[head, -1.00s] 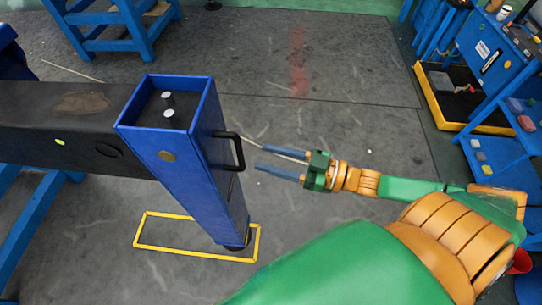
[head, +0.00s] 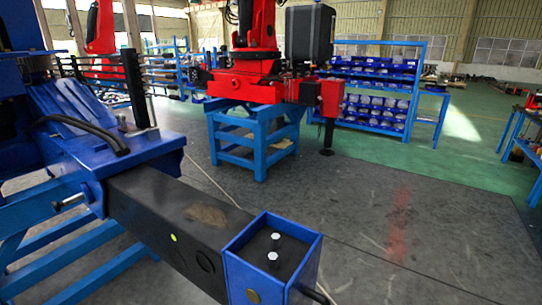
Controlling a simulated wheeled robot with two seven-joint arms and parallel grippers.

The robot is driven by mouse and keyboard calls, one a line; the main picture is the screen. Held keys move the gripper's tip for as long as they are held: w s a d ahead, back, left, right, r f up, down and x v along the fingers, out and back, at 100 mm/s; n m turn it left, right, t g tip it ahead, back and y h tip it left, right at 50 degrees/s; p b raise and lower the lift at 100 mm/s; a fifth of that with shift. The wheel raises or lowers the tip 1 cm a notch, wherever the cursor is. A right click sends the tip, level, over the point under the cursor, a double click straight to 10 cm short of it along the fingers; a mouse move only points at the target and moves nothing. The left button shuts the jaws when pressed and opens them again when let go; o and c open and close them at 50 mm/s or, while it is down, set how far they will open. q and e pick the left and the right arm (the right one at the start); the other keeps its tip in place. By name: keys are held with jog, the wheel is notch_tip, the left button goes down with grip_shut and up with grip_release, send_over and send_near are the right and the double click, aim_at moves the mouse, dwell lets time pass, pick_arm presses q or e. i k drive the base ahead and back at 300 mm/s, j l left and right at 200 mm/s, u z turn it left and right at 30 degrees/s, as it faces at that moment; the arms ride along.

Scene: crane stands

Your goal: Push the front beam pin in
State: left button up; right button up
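The black beam (head: 165,222) runs from the blue housing (head: 140,150) at left to the blue end box (head: 250,285) at the bottom. A light metal pin (head: 68,201) sticks out sideways from the housing's near side, beside the beam. I cannot tell how deep it sits. Two short metal pins with pale heads (head: 275,240) stand upright in the top of the end box. I cannot tell from the frame which is the front beam pin. Neither of my grippers is in view.
A black curved hose or handle (head: 90,133) lies over the housing. A red crane unit (head: 250,85) stands on a blue stand (head: 255,140) behind. Blue shelves with bins (head: 375,85) are at the back. The grey floor (head: 410,240) at right is clear.

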aim_at(56, 206)
jog(key=u, duration=1.55)
